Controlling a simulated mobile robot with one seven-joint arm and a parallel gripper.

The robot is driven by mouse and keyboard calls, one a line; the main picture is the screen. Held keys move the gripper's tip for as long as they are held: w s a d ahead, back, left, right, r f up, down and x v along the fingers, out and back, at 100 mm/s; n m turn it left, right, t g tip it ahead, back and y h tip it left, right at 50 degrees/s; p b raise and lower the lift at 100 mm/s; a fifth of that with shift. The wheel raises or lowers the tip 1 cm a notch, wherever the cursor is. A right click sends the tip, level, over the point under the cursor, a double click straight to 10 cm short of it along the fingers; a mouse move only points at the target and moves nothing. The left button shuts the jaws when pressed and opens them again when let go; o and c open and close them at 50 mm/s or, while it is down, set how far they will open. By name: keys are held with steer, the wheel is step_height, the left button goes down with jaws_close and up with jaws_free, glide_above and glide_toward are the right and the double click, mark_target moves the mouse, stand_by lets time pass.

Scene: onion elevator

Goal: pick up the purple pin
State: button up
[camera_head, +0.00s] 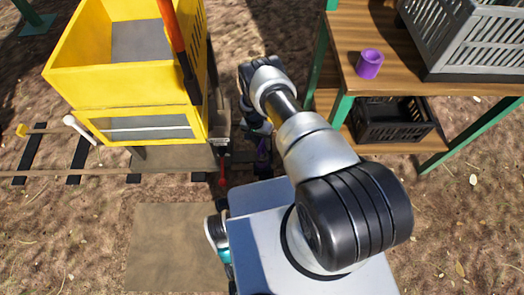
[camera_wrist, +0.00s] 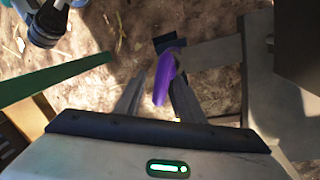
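The purple pin (camera_wrist: 165,75) shows between the fingers of my gripper (camera_wrist: 158,88) in the wrist view. It lies slanted, close to or against the right finger, with a gap to the left finger. The gripper is open. The pin's far end meets a dark block (camera_wrist: 168,42); whether they are joined I cannot tell. In the head view a small purple piece (camera_head: 262,149) shows in shadow below my wrist, beside the yellow machine. My fingers are hard to make out there.
A yellow bin (camera_head: 90,87) on a yellow housing (camera_head: 150,123) stands left of my arm. A wooden shelf (camera_head: 405,97) with green legs stands right, holding a purple cup (camera_head: 369,65), a grey crate (camera_head: 470,40) and a black crate (camera_head: 392,122). A green bar (camera_wrist: 55,78) crosses the wrist view's left.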

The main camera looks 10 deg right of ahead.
jaws_close()
stand_by(1.2)
